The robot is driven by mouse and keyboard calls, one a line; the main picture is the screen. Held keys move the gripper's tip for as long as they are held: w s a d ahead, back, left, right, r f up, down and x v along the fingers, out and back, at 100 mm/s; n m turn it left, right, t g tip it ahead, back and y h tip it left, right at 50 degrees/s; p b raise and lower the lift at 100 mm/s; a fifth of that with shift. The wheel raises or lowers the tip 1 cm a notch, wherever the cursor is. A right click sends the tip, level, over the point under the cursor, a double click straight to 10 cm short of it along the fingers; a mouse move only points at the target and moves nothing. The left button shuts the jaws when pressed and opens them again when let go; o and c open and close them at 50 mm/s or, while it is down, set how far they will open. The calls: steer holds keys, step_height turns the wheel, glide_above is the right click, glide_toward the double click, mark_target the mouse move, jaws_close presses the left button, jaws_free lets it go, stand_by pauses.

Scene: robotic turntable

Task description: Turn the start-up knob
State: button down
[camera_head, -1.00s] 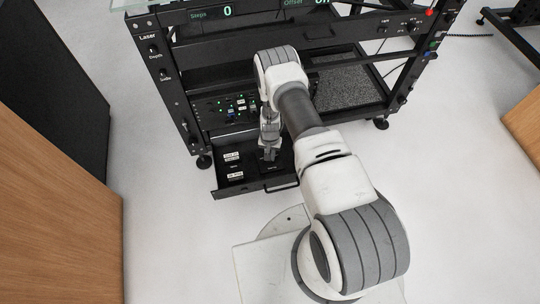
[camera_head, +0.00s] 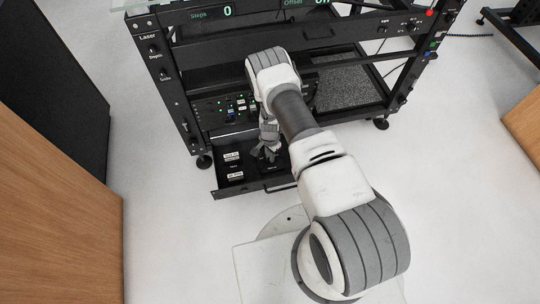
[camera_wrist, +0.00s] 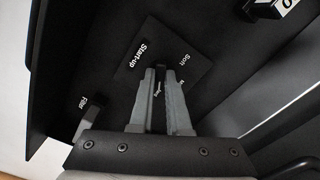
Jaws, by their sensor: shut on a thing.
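The open black drawer (camera_head: 238,192) sits low at the front of the rack. In the wrist view, a dark square plate (camera_wrist: 170,38) on the drawer floor carries the words "Start-up", "Soft" and a third, partly covered word. My gripper (camera_wrist: 159,72) points down over the middle of this plate, its two grey fingers close together. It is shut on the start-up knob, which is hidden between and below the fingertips. In the head view, my gripper (camera_head: 269,156) reaches into the drawer. The knob cannot be made out there.
A "Filter" label (camera_wrist: 91,101) lies left of the plate in the wrist view. A white-faced black block (camera_wrist: 270,8) stands at the upper right. The black rack (camera_head: 172,85) rises behind the drawer, with a lit button panel above it. Wooden cabinets flank the sides.

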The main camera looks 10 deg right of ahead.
stand_by(0.4)
steer(key=c, duration=0.9)
jaws_free()
steer(key=shift+r, duration=0.15)
step_height(320, 180, up, 17)
steer(key=p, duration=0.6)
steer(key=shift+r, duration=0.1)
